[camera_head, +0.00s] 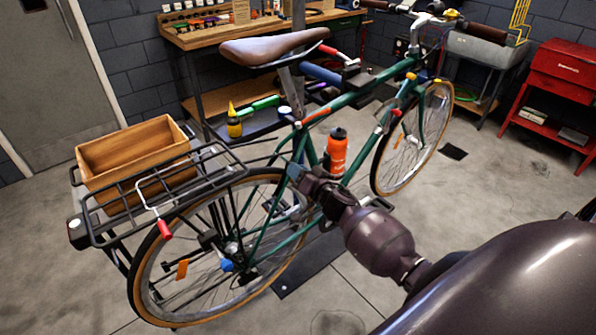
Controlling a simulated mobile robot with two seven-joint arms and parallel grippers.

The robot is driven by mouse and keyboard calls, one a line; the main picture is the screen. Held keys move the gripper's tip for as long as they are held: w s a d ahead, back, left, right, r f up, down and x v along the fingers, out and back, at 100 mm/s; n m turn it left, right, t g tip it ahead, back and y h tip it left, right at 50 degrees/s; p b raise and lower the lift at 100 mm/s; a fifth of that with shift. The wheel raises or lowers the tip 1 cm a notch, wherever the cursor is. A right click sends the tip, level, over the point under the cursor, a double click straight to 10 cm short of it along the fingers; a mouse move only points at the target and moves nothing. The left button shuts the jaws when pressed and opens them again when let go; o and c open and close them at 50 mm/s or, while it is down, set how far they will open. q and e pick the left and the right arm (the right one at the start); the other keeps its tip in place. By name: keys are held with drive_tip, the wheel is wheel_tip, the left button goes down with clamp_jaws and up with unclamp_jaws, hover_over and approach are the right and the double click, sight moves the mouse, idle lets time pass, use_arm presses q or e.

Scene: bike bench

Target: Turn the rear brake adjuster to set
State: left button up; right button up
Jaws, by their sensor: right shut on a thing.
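The green bicycle (345,101) stands upright across the middle of the view. My right gripper (294,171) reaches in from the lower right to the bike's rear frame, beside the top of the rear wheel (140,290). It is shut at the seat stay, where the rear brake is. The rear brake adjuster is hidden by the fingers, and its setting cannot be read. My left gripper is out of view.
A wooden crate (105,162) sits on the black rear rack (215,152). An orange bottle (337,150) is on the frame close to my right gripper. A workbench (215,40) stands behind, and a red tool cart (560,75) at the right. The floor at left is clear.

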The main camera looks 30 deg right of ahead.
drive_tip(key=n, duration=0.3)
drive_tip(key=shift+p, duration=0.3)
drive_tip(key=n, duration=0.4)
drive_tip(key=shift+n, duration=0.4)
drive_tip(key=n, duration=0.2)
drive_tip(key=shift+n, duration=0.4)
drive_tip(key=n, duration=0.2)
drive_tip(key=shift+n, duration=0.3)
drive_tip(key=n, duration=0.5)
drive_tip(key=shift+n+b, duration=0.3)
drive_tip(key=shift+b, duration=0.1)
drive_tip(key=n+b, duration=0.1)
drive_tip(key=n, duration=0.4)
drive_tip(key=shift+f, duration=0.1)
drive_tip(key=n+b, duration=0.1)
drive_tip(key=n, duration=0.3)
drive_tip(key=shift+n, duration=0.4)
drive_tip(key=n+b, duration=0.1)
drive_tip(key=n, duration=0.2)
drive_tip(key=shift+n, duration=0.4)
drive_tip(key=n, duration=0.4)
drive_tip(key=shift+n+b, duration=0.3)
drive_tip(key=shift+n, duration=0.5)
